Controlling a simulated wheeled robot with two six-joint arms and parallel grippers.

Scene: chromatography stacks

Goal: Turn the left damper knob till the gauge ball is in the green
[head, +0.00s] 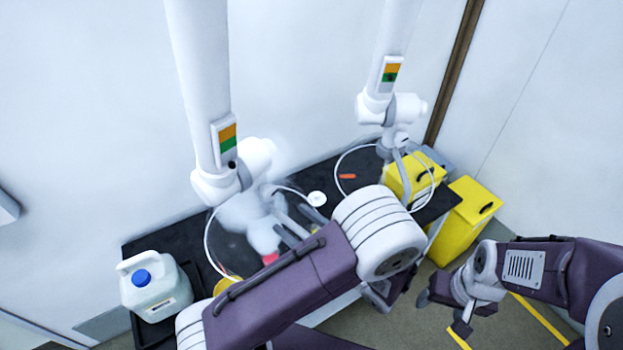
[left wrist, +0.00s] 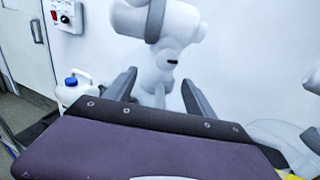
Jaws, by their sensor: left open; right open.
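The left extraction arm (head: 205,90) hangs down at the left of the head view. Its gauge (head: 228,138) has an orange band above a green band. A small dark ball (head: 232,165) shows at the gauge's lower end, below the green. A white rounded joint (head: 256,155) sits beside it; I cannot tell clearly which part is the knob. My left gripper (head: 301,226) is open and empty, right of and below this joint. In the left wrist view its fingers (left wrist: 160,82) stand apart, with the white joint (left wrist: 158,22) beyond. My right gripper (head: 441,314) is open, low at the right.
A second extraction arm (head: 398,40) with its own gauge (head: 390,72) hangs to the right. A jug with a blue cap (head: 155,288) stands on the dark bench (head: 150,245). Yellow containers (head: 465,215) stand at the right. A white cap (head: 317,198) and a red thing (head: 270,258) lie near my left arm.

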